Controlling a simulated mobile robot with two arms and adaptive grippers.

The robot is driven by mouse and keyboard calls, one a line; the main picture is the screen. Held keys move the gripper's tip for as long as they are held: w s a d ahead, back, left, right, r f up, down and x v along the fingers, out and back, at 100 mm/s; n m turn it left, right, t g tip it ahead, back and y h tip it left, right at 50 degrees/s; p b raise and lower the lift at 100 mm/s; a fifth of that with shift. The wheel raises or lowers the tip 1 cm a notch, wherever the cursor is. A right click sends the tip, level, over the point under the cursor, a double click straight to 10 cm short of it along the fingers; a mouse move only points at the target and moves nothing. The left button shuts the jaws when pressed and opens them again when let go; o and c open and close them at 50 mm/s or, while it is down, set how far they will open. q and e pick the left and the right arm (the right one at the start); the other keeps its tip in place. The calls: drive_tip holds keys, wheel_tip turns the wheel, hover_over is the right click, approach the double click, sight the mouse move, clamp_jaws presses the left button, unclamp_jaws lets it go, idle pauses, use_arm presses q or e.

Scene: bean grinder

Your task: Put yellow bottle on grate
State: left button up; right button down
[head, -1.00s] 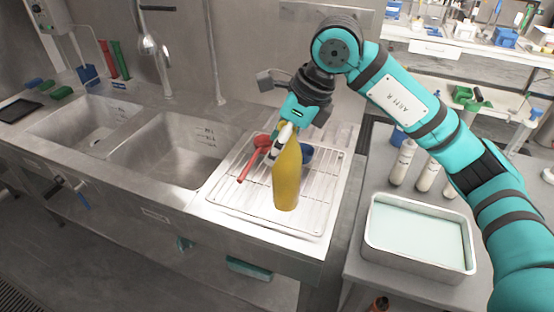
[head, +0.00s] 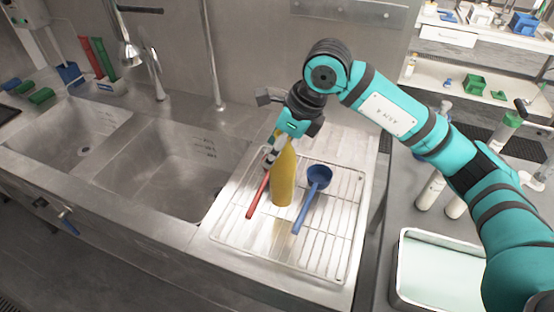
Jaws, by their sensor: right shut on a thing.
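The yellow bottle (head: 283,178) is upright over the wire grate (head: 330,240) beside the sinks. Its base looks to be at or just above the wires; I cannot tell if it touches. My right gripper (head: 272,158) comes down from above and behind and is shut on the bottle's upper part, hiding some of its neck. My left gripper is out of view.
A red ladle (head: 258,194) lies just left of the bottle and a blue ladle (head: 319,178) just right of it, both on the grate. Two sink basins (head: 150,170) are to the left. A metal tray (head: 402,265) stands at right. The grate's front is clear.

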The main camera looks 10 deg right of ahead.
drive_tip(key=f, duration=0.4)
drive_tip(key=shift+w+p, duration=0.2)
drive_tip(key=shift+p, duration=0.1)
drive_tip(key=c, duration=1)
unclamp_jaws()
drive_tip(key=shift+f, duration=0.1)
drive_tip(key=shift+o, duration=2.2)
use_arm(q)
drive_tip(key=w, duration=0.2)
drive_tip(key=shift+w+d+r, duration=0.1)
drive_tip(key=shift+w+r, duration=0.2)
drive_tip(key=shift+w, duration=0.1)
